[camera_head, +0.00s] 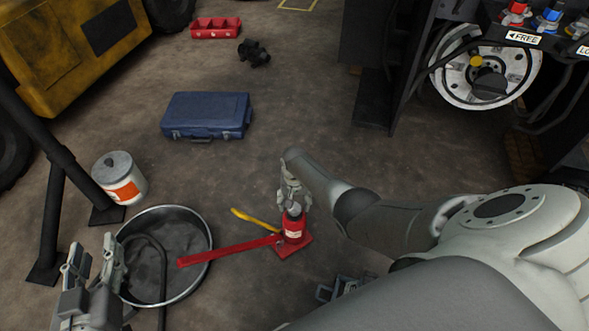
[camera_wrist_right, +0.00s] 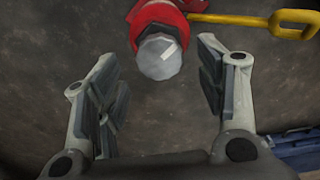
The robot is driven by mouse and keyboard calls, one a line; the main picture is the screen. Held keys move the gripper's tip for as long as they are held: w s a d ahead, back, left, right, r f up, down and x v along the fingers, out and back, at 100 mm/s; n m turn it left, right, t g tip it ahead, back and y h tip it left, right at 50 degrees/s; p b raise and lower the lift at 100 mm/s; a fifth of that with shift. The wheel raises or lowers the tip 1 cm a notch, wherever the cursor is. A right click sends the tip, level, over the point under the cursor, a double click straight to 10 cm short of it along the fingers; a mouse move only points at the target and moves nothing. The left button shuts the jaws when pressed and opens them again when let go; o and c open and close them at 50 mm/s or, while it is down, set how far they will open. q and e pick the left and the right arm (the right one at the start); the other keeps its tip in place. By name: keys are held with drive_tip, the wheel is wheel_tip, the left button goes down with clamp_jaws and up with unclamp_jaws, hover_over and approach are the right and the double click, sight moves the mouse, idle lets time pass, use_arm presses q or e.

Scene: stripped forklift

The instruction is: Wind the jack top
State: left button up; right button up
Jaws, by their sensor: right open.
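A red bottle jack (camera_head: 293,228) stands on the floor on its red base, with a long red handle (camera_head: 225,250) reaching out to the left. Its grey round top (camera_wrist_right: 159,57) shows in the right wrist view, just ahead of and between the spread fingers. My right gripper (camera_head: 294,199) is directly above the jack in the head view. In the right wrist view my right gripper (camera_wrist_right: 160,90) is open and empty, its pads apart from the jack top. My left gripper (camera_head: 95,265) is at the lower left, over the basin's edge, with its fingers apart and nothing seen between them.
A yellow bar (camera_head: 255,219) lies beside the jack. A round metal basin (camera_head: 205,245) and a white bucket (camera_head: 120,180) are at left. A blue case (camera_head: 206,115) and a red tray (camera_head: 216,28) lie farther back. The forklift wheel (camera_head: 490,75) is at right. The middle floor is clear.

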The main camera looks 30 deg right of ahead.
wheel_tip(320, 180, up, 10)
idle(0.6)
use_arm(q)
drive_tip(key=s+a+f+g+y+p, duration=0.2)
drive_tip(key=s+a+f+g+p, duration=0.1)
drive_tip(key=s+f+g, duration=0.4)
drive_tip(key=s+a+f+g+y+p, duration=0.1)
drive_tip(key=s+a+f+g+p, duration=0.3)
drive_tip(key=s, duration=0.6)
use_arm(e)
wheel_tip(320, 180, up, 6)
hover_over(294, 207)
use_arm(q)
wheel_tip(294, 207, down, 20)
drive_tip(key=s+g+p, duration=0.1)
drive_tip(key=g+p, duration=0.1)
drive_tip(key=p, duration=0.4)
drive_tip(key=s+a+f+p, duration=0.1)
drive_tip(key=s+f+p, duration=0.1)
drive_tip(key=s+f, duration=0.3)
drive_tip(key=s+a+f+g+p, duration=0.1)
drive_tip(key=s+f+p, duration=0.2)
drive_tip(key=s, duration=0.8)
wheel_tip(294, 207, down, 2)
drive_tip(key=shift+y, duration=0.3)
use_arm(e)
wheel_tip(294, 207, up, 9)
